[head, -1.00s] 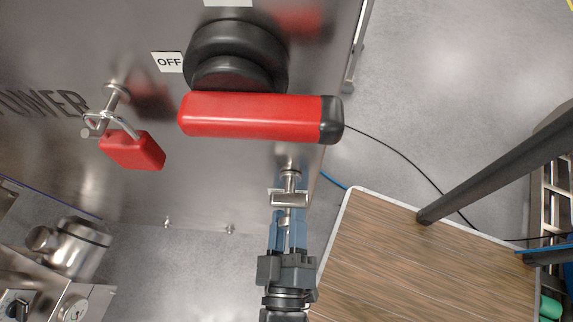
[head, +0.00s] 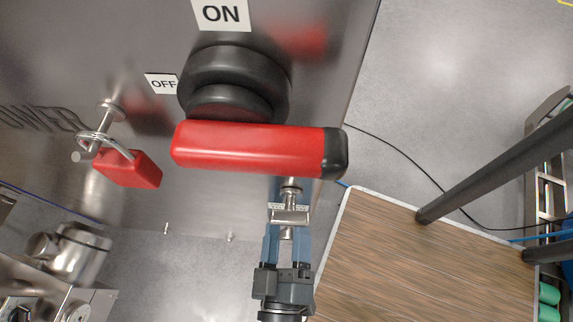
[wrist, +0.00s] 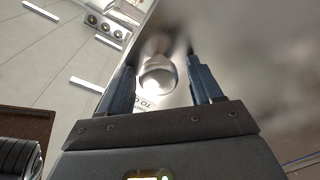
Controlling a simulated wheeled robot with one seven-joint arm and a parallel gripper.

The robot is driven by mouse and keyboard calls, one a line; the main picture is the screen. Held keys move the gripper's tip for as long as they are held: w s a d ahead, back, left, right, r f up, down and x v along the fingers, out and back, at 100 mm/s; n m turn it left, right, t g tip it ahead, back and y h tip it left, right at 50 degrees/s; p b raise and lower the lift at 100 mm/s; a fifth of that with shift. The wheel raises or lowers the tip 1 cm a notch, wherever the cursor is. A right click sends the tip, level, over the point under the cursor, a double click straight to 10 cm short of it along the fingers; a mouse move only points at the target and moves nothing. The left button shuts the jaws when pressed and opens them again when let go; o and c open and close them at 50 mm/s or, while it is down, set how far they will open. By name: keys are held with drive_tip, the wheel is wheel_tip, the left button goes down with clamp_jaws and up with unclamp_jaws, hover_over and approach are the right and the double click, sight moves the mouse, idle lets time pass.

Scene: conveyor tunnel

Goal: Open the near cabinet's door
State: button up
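The near cabinet (head: 225,205) has a brushed metal face that fills the upper left of the head view. A small metal T-shaped handle (head: 289,215) sticks out from it below the big red lever. My gripper (head: 286,246) is at this handle, with one blue finger on each side of its outer end. The wrist view shows a shiny rounded metal end (wrist: 157,76) between my two fingers, with visible gaps beside it. My gripper is open around the handle. No gap at the door's edge can be made out.
The red lever (head: 250,148) juts out just above the handle. A red padlock (head: 127,168) hangs to its left. A wood-topped table (head: 420,265) stands close at right, with a dark post (head: 495,175). Metal fittings (head: 75,255) are at lower left. Open floor (head: 440,75) lies at upper right.

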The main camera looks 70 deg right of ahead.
drive_tip(key=v, duration=0.7)
drive_tip(key=shift+s+a, duration=0.2)
drive_tip(key=shift+a, duration=0.15)
idle(0.5)
